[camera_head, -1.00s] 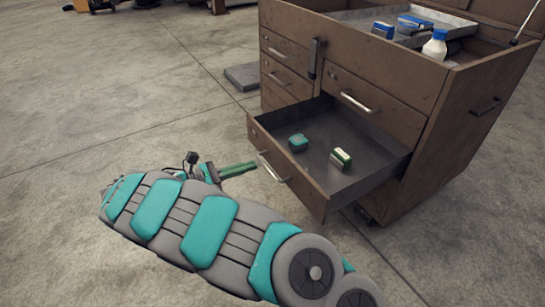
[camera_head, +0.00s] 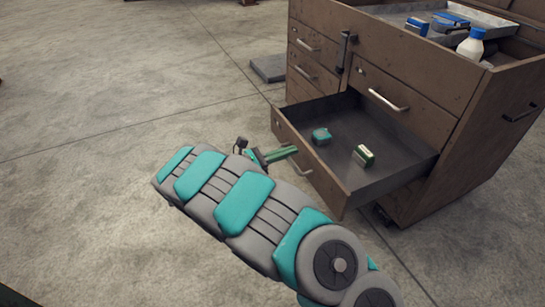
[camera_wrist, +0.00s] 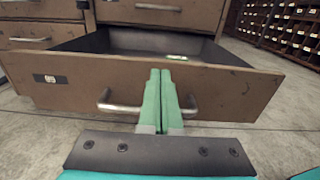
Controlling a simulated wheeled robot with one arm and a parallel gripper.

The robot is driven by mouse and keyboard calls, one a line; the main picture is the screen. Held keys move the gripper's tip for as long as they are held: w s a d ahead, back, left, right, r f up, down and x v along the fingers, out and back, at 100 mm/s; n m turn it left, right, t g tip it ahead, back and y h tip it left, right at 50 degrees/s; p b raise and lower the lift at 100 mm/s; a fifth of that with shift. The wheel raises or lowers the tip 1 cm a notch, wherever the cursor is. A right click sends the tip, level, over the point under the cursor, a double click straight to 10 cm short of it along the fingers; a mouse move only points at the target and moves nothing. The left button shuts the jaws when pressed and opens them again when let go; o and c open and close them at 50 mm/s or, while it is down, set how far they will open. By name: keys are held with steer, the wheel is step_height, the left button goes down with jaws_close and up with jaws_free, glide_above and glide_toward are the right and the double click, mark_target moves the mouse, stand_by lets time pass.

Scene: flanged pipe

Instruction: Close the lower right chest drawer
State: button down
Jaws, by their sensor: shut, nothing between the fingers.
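The lower right drawer (camera_head: 318,165) of the brown chest (camera_head: 490,130) is pulled open, with a dark inside. My gripper (camera_head: 292,151) is at the front of this drawer, beside its silver handle (camera_head: 305,170). In the wrist view the green fingers of my gripper (camera_wrist: 163,74) are shut together with nothing between them. They point at the drawer front (camera_wrist: 232,88) and overlap the middle of the handle (camera_wrist: 120,107). I cannot tell whether the fingertips touch the front.
The drawer above (camera_head: 395,95) and the left drawers (camera_head: 312,68) are shut. A tray (camera_head: 400,12) with blue boxes and a white bottle (camera_head: 471,43) stand in the chest top. A grey slab (camera_head: 268,68) lies on the floor left of the chest. Open floor surrounds my arm.

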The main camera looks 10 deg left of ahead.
steer(key=shift+x, duration=1.2)
steer(key=x, duration=3.3)
steer(key=shift+w+b, duration=0.1)
steer(key=shift+b, duration=0.25)
steer(key=shift+w+d, duration=0.4)
steer(key=shift+d, duration=0.15)
steer(key=shift+s, duration=0.1)
